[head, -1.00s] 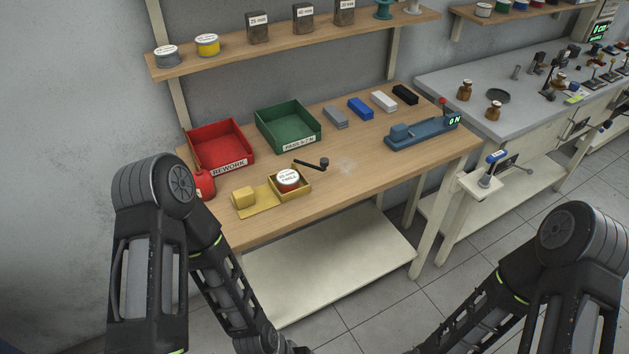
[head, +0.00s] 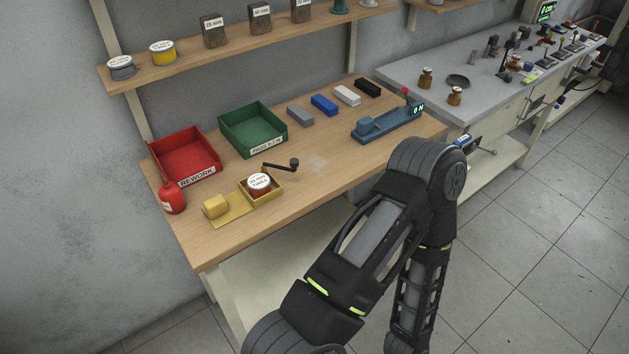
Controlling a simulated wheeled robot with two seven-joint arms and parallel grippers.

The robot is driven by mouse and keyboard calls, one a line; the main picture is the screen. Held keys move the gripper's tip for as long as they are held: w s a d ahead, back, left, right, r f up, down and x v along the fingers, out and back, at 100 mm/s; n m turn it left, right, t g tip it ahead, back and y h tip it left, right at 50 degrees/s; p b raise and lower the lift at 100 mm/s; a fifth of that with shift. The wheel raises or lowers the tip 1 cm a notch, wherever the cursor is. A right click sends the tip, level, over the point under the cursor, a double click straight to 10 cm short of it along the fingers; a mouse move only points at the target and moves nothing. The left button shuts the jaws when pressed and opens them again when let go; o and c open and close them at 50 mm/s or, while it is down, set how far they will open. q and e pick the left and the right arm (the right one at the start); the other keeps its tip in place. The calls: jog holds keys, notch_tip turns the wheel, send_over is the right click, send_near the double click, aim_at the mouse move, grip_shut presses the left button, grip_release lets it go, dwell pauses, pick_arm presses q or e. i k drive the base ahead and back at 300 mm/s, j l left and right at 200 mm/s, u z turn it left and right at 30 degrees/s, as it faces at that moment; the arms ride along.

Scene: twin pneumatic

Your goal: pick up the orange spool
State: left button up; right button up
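I cannot make out a clearly orange spool in the head view. A grey spool (head: 121,67) and a yellow spool (head: 162,52), both with white labels on top, stand at the left end of the upper shelf (head: 230,47). A teal spool (head: 339,6) is cut off by the top edge. A small round item (head: 259,185) with a white label top and a reddish side sits in a yellow tray (head: 237,219) on the bench. One of my arms crosses the lower middle, its elbow high and its lower part hanging down. Neither gripper shows.
The wooden bench (head: 330,180) carries a red bin (head: 192,176), a green bin (head: 262,149), a red bottle (head: 171,198), a black crank handle (head: 283,167), several coloured blocks and a blue fixture (head: 388,126). A grey bench (head: 420,80) adjoins at right. Floor is open at right.

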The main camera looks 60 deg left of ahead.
aim_at(258, 183)
jog(key=k+j, duration=1.1)
